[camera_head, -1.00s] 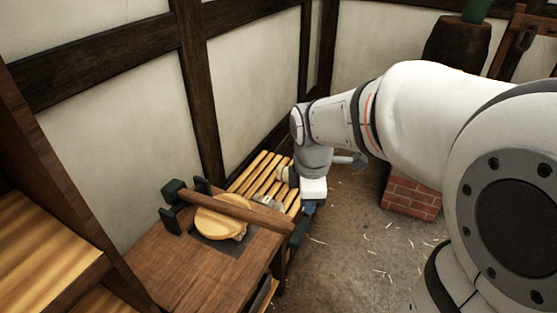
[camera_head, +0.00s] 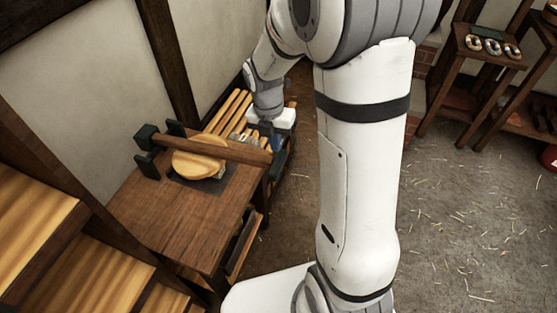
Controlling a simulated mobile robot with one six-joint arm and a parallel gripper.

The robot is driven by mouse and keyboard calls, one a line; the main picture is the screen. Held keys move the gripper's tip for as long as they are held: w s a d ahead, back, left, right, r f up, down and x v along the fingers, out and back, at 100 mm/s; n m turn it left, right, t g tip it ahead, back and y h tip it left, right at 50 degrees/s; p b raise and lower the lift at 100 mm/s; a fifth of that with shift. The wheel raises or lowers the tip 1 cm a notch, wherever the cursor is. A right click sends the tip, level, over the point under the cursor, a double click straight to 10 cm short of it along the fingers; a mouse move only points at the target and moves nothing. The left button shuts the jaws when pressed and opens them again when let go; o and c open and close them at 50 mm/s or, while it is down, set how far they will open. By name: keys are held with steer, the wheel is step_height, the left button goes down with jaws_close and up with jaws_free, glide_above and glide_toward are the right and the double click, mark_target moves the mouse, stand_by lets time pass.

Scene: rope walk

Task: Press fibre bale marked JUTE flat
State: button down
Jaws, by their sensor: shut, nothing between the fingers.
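A wooden lever beam (camera_head: 225,149) lies across a small wooden table (camera_head: 165,215), with a dark mount at its left end. A round pale wooden plate (camera_head: 196,160) sits under the beam on a dark square patch. The bale is mostly hidden by the plate, and I can read no JUTE mark. My gripper (camera_head: 270,138) points down at the right end of the beam, by the table's far right corner. It is shut and empty. I cannot tell whether its tips touch the beam.
A slatted wooden rack (camera_head: 230,108) stands behind the table against the wall. Wooden steps or shelves (camera_head: 85,255) fill the lower left. A stand with metal rings (camera_head: 490,45) is at upper right. The straw-strewn floor (camera_head: 450,220) on the right is clear.

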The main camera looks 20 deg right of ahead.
steer(key=f, duration=0.7)
steer(key=shift+s+d+f, duration=0.3)
steer(key=shift+d, duration=0.05)
step_height(320, 180, down, 7)
steer(key=s+d+b, duration=0.1)
steer(key=b, duration=0.2)
steer(key=shift+s+b, duration=0.3)
steer(key=shift+r, duration=0.1)
step_height(320, 180, up, 17)
steer(key=p, duration=0.5)
glide_above(281, 167)
steer(key=shift+t+y, duration=0.3)
step_height(281, 167, down, 14)
steer(key=shift+s+a+r+b, duration=0.1)
steer(key=shift+r+b, duration=0.15)
steer(key=shift+b, duration=0.05)
